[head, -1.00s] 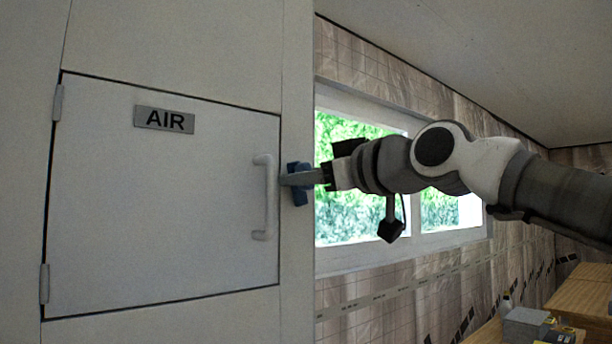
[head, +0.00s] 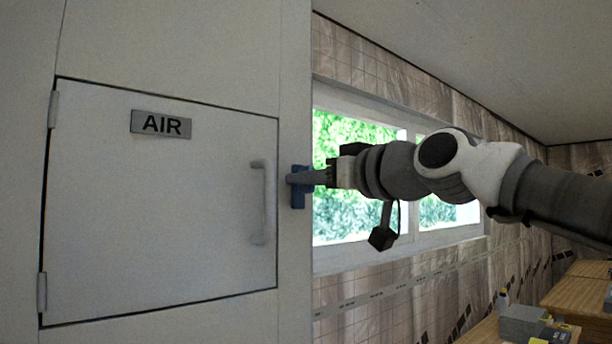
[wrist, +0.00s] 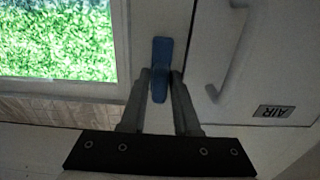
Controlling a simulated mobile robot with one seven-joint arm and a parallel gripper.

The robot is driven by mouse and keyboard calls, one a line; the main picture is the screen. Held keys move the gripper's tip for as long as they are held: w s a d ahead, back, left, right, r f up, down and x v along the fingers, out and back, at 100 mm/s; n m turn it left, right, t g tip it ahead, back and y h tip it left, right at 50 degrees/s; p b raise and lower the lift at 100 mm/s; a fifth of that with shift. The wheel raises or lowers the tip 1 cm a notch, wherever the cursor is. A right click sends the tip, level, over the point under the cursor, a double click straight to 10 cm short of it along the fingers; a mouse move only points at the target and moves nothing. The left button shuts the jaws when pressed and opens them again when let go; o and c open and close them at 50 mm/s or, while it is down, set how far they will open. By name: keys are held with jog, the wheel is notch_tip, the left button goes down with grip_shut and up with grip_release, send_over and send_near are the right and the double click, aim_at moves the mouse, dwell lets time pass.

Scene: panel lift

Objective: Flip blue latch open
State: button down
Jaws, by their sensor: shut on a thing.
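The blue latch (head: 298,187) is on the white frame just right of the panel door (head: 150,225) in the head view. My gripper (head: 300,178) reaches it from the right, its fingers in front of the latch and hiding part of it. In the wrist view the blue latch (wrist: 161,68) stands lengthwise between the two fingertips of my gripper (wrist: 161,78), which are shut on its lower part. The door, marked AIR (head: 161,124), lies flush in its frame, with a white handle (head: 263,203) left of the latch.
A window (head: 405,190) with greenery outside is behind my arm. A wooden table (head: 580,300) with a grey box (head: 522,322) stands at the lower right. The door handle (wrist: 232,60) is close beside my fingers in the wrist view.

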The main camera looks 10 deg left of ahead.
jog(key=shift+f, duration=0.1)
jog(key=c, duration=0.8)
grip_release()
jog(key=shift+o, duration=0.2)
jog(key=b+v, duration=0.4)
jog(key=v, duration=1.3)
jog(key=shift+d, duration=0.15)
jog(key=shift+s, duration=0.15)
